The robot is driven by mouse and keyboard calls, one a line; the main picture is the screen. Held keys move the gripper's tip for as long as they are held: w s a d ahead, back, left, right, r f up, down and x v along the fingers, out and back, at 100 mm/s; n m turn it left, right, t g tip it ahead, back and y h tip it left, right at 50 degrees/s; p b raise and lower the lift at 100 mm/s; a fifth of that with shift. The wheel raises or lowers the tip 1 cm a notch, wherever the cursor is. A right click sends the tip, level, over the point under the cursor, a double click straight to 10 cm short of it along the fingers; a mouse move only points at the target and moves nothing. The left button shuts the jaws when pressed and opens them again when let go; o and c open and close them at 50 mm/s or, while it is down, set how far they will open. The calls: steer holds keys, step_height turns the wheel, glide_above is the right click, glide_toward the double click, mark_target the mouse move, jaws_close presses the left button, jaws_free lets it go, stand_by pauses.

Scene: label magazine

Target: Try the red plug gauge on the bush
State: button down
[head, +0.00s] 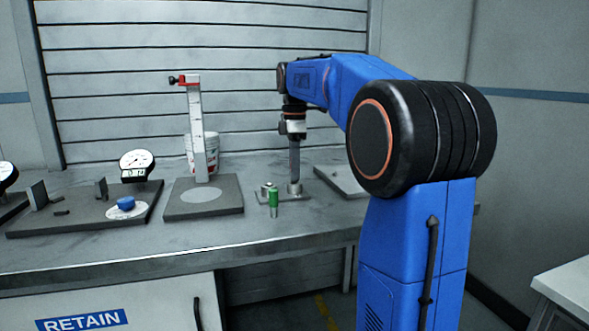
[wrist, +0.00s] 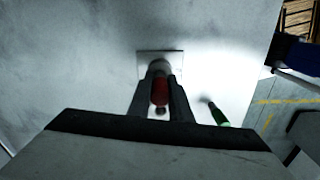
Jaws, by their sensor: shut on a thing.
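My gripper (wrist: 160,84) is shut on the red plug gauge (wrist: 160,92), whose red handle shows between the two fingers in the wrist view. The bush (wrist: 158,65) is a grey round piece just beyond the fingertips, on a pale square plate. In the head view my gripper (head: 294,165) points straight down, right above the bush (head: 294,188). The gauge's lower end is hidden, so I cannot tell whether it touches or enters the bush. The green plug gauge (head: 273,203) stands upright in front and left of the bush; it also shows in the wrist view (wrist: 217,114).
A grey base with a tall white scale (head: 197,130) stands left of the bush, a white bucket (head: 208,150) behind it. Further left is a board with a dial gauge (head: 136,163) and a blue piece (head: 126,203). A flat plate (head: 340,181) lies right. The front bench is clear.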

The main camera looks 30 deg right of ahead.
steer(key=shift+f, duration=0.4)
stand_by(1.8)
steer(key=shift+r, duration=0.1)
steer(key=shift+r, duration=2.45)
steer(key=shift+a, duration=0.1)
